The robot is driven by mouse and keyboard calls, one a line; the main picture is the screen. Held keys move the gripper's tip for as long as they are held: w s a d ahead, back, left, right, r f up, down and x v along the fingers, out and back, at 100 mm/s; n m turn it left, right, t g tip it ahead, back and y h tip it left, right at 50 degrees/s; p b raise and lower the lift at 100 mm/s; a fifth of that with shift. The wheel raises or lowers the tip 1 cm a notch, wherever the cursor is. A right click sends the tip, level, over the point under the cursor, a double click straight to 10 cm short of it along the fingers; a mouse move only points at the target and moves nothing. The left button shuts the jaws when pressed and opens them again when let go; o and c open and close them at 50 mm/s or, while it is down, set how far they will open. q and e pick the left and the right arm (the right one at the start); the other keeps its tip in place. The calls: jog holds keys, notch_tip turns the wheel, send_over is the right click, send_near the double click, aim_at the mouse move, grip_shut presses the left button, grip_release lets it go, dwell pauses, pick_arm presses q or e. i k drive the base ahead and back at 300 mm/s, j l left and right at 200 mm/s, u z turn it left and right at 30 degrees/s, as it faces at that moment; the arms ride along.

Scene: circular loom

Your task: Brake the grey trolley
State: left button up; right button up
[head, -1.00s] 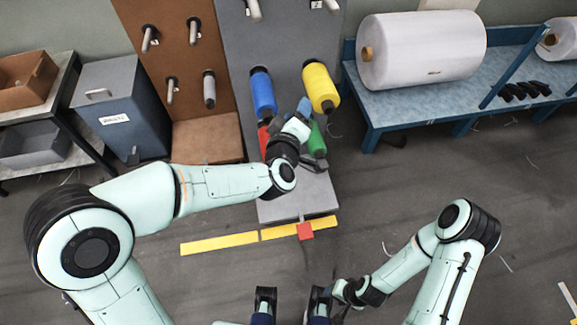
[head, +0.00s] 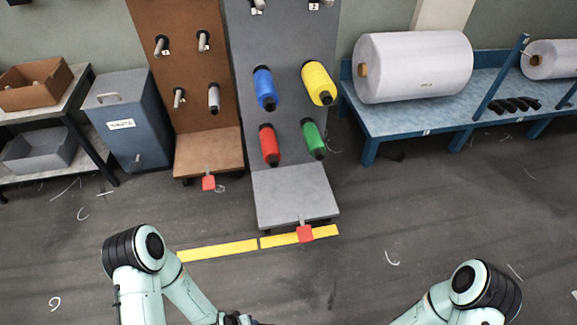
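The grey trolley (head: 285,60) stands beyond the yellow floor line, with a tall peg panel and a low grey base (head: 294,193). A red pedal (head: 305,233) sticks out at the front of its base, over the yellow line; I cannot tell whether it is up or pressed. The panel carries a blue spool (head: 264,88), a yellow spool (head: 319,83), a red spool (head: 269,145) and a green spool (head: 313,139). My arms show at the bottom left and bottom right.
A brown trolley (head: 208,150) with its own red pedal (head: 208,183) stands close at the left. A waste bin (head: 128,118) and a shelf stand further left. A blue bench (head: 400,120) with a large white roll (head: 413,66) is at the right. The front floor is mostly clear.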

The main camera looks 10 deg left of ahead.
aim_at(305, 233)
jog(key=i+j+z, duration=0.3)
jog(key=i, duration=0.2)
jog(key=i+j+z, duration=0.3)
jog(key=i+j, duration=0.15)
